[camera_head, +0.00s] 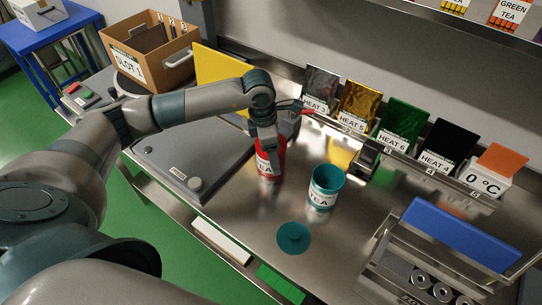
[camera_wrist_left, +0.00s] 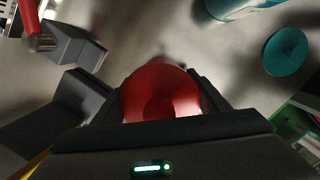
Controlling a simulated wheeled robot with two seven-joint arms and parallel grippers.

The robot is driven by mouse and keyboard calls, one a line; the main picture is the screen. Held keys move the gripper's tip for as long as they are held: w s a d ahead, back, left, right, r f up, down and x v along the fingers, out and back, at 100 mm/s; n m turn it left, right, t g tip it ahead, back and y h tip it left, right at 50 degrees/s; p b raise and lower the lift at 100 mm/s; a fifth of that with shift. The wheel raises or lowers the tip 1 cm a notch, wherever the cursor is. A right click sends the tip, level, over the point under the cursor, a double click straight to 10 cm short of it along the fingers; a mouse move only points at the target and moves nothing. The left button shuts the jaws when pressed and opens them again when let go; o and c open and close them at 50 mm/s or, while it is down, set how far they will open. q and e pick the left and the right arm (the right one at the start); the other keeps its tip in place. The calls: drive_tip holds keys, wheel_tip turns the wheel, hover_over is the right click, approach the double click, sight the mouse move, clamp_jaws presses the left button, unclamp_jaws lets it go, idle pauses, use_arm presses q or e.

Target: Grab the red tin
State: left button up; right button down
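The red tin (camera_head: 268,163) stands upright on the metal bench, with a white label on its side. My left gripper (camera_head: 264,140) is directly above it, pointing down, and covers part of its top. In the left wrist view the tin's red round top (camera_wrist_left: 160,95) lies between the two dark fingers, one on each side. The fingers look very close to the tin; I cannot tell whether they press on it. My right gripper is not in view.
A teal open tin (camera_head: 324,188) stands just right of the red tin, with a teal lid (camera_head: 293,238) in front. A grey flat device (camera_head: 190,160) lies to the left. Heat-labelled pouches (camera_head: 358,104) line the back. A blue-lidded metal unit (camera_head: 460,235) stands right.

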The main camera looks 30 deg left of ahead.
use_arm(q)
drive_tip(key=c, duration=0.3)
drive_tip(key=shift+r, duration=0.15)
drive_tip(key=shift+c, duration=0.2)
drive_tip(key=shift+r+b, duration=0.45)
drive_tip(key=shift+r, duration=0.15)
wheel_tip(320, 180, up, 8)
drive_tip(key=b, duration=0.3)
drive_tip(key=shift+f, duration=0.25)
drive_tip(key=shift+r, duration=0.55)
drive_tip(key=shift+d, duration=0.1)
